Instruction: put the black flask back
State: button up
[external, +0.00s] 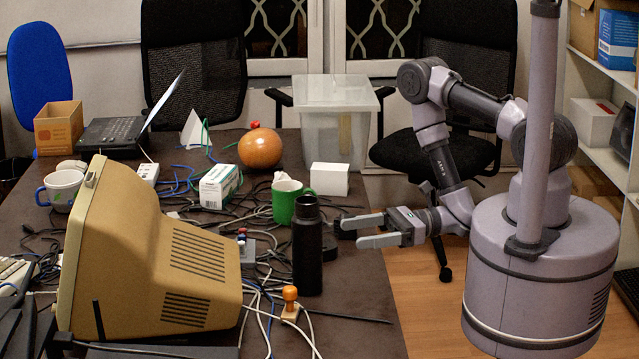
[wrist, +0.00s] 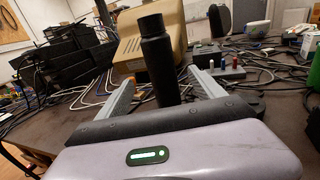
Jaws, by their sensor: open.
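The black flask (external: 307,246) stands upright on the dark table, near its right edge in the external view. In the wrist view the flask (wrist: 159,62) rises ahead of my gripper (wrist: 160,98), between the lines of its two fingers. In the external view my gripper (external: 362,230) is open and level, with its fingers pointing left towards the flask. The jaws hold nothing. The flask's lower part is hidden behind my gripper body in the wrist view.
A beige monitor (external: 165,255) stands left of the flask. A green mug (external: 288,202), an orange-topped stamp (external: 290,300) and a small box with coloured knobs (external: 243,248) are close by. Cables cover much of the table (external: 365,335). A white box (external: 330,179) stands behind.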

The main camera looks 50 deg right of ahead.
jog(key=s+a+r+n+g, duration=0.1)
jog(key=s+r+n+g, duration=0.5)
jog(key=r, duration=0.3)
jog(key=s+a+r+n+g, duration=0.1)
jog(key=s+r+n+g, duration=0.2)
jog(key=r+n+g, duration=0.45)
jog(key=d+r+n+t+h, duration=0.3)
jog(key=d+r+t+h, duration=0.1)
jog(key=d, duration=0.4)
jog(key=s+d+r+n+t+h, duration=0.1)
jog(key=d+r+n+t+h, duration=0.2)
jog(key=d+r+t+h, duration=0.2)
jog(key=d+t+h, duration=0.1)
jog(key=d+h, duration=0.2)
jog(key=h, duration=0.1)
jog(key=shift+d+r+h, duration=0.3)
jog(key=shift+d, duration=0.1)
